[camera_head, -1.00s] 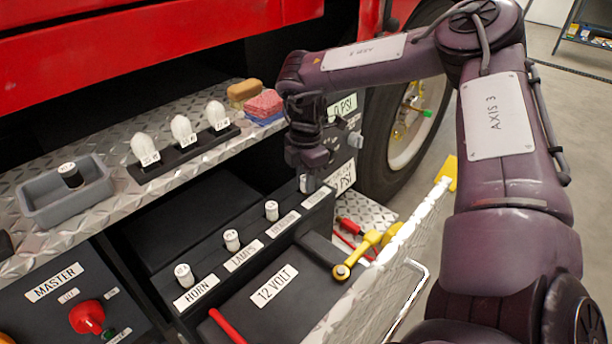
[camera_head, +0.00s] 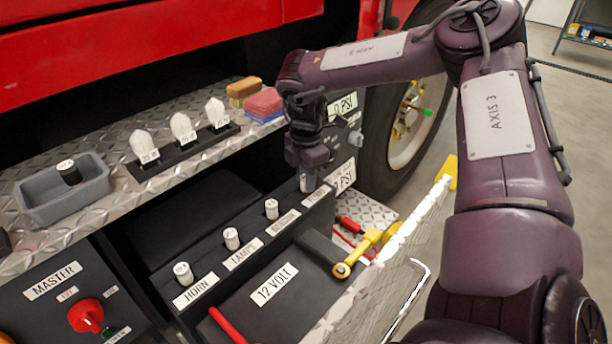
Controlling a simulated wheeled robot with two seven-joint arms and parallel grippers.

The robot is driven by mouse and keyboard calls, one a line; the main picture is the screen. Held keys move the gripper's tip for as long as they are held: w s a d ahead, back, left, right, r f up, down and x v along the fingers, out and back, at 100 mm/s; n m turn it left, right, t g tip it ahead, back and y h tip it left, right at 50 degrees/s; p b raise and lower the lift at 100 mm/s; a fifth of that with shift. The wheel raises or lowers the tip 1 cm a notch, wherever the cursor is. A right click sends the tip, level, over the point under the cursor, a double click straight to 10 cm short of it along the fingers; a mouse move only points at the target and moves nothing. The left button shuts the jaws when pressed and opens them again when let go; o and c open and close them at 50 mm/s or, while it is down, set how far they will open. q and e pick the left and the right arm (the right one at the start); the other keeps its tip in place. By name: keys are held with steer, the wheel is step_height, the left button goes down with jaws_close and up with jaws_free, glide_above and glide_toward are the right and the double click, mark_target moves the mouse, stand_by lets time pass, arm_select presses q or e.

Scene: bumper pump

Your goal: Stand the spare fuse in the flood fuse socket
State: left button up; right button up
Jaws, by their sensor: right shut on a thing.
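My right gripper (camera_head: 306,172) points down over the far right end of the black fuse panel (camera_head: 213,255). It is shut on a pale fuse (camera_head: 306,184), whose lower part shows beneath the fingers, at the last socket position. The label there (camera_head: 316,196) is partly shaded and hard to read. The fuse looks upright; whether it is fully seated in the socket I cannot tell. White-topped fuses stand at the horn (camera_head: 183,273), lamps (camera_head: 231,239) and third (camera_head: 271,209) positions. A dark fuse with a white top (camera_head: 69,173) stands in the grey tray (camera_head: 60,212). My left gripper is out of view.
A black rack (camera_head: 190,153) with several white bulbs stands on the tread-plate shelf. A red master knob (camera_head: 86,315) is at lower left.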

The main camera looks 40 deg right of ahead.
steer(key=shift+f+b, duration=0.15)
steer(key=shift+b, duration=0.2)
stand_by(0.7)
steer(key=o, duration=1)
steer(key=shift+o, duration=0.5)
steer(key=o, duration=0.4)
steer(key=shift+c, duration=0.2)
